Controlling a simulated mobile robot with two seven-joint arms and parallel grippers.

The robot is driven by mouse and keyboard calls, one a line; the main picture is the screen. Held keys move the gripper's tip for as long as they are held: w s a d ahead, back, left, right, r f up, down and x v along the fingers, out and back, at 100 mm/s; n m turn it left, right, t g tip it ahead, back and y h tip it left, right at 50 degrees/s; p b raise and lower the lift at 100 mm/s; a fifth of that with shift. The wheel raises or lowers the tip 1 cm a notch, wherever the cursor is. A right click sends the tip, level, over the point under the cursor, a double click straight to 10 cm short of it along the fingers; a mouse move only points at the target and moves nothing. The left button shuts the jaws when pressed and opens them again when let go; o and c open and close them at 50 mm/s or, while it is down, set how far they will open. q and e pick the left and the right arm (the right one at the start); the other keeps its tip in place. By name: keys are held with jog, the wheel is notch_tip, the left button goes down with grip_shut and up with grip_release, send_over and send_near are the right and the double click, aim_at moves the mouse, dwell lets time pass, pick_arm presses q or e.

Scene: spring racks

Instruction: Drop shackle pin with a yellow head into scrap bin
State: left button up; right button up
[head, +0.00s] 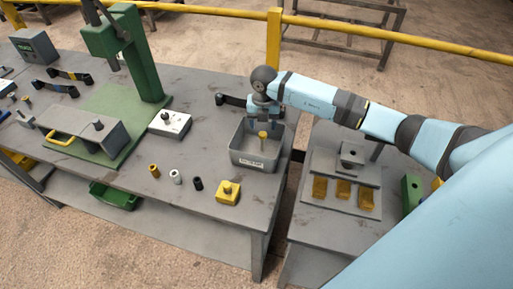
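The shackle pin with a yellow head (263,138) hangs upright, yellow end up, inside the outline of the grey open bin (254,159). The bin has a pale label on its front and stands at the right end of the large grey workbench. My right gripper (264,124) points down over the bin, directly above the pin. Its fingertips appear closed at the yellow head, though they are small here. How far the pin's lower end is from the bin floor is hard to tell. My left gripper is out of view.
A green press (130,55) stands on the workbench (130,190). Several small bushings (175,177) and a yellow block (228,192) lie left and in front of the bin. A lower table (310,236) on the right holds yellow pieces.

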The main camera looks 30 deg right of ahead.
jog(key=shift+r, duration=0.3)
notch_tip(320, 180, up, 13)
jog(key=b, duration=0.2)
jog(key=shift+r, duration=0.15)
dwell(0.4)
